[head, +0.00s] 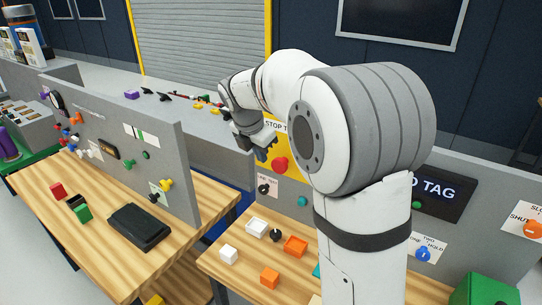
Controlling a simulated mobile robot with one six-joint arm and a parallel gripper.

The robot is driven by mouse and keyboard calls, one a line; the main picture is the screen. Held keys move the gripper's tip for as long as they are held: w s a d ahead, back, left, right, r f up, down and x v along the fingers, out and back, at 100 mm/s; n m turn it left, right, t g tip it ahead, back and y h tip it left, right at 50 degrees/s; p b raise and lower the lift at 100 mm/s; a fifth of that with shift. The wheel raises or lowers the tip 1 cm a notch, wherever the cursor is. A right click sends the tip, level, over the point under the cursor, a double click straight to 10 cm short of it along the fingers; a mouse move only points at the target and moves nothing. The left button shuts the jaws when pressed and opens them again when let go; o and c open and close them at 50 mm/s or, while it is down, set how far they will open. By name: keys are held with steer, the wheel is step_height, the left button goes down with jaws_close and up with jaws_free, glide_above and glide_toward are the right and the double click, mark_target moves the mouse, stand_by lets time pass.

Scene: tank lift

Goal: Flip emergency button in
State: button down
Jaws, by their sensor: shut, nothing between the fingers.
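The red emergency button (280,165) sits on a yellow plate (292,172) marked "STOP T…" on the grey upright panel. My arm hides the right part of the plate. My gripper (263,157) is shut and empty, in front of the plate's upper left, just up and left of the red button. I cannot tell whether the fingertips touch the plate or the button.
A black knob (263,189) is below left of the button. Another grey panel (170,150) stands at left.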

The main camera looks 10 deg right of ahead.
mark_target(273, 164)
steer(key=shift+w+a+r+n, duration=0.1)
steer(key=shift+w+n, duration=0.3)
steer(key=shift+w, duration=0.05)
steer(key=shift+w+a+r+n, duration=0.1)
steer(key=shift+w+n, duration=0.3)
steer(key=shift+w+d+f+p, duration=0.6)
steer(key=shift+w+d+f, duration=0.3)
steer(key=shift+f, duration=0.65)
steer(key=shift+w+d+f+p, duration=0.55)
steer(key=shift+w+d+f, duration=0.35)
steer(key=shift+f, duration=0.7)
steer(key=shift+w+d+f+p, duration=0.6)
steer(key=shift+w+d+f, duration=0.3)
steer(key=shift+f, duration=0.65)
steer(key=shift+s+d, duration=0.1)
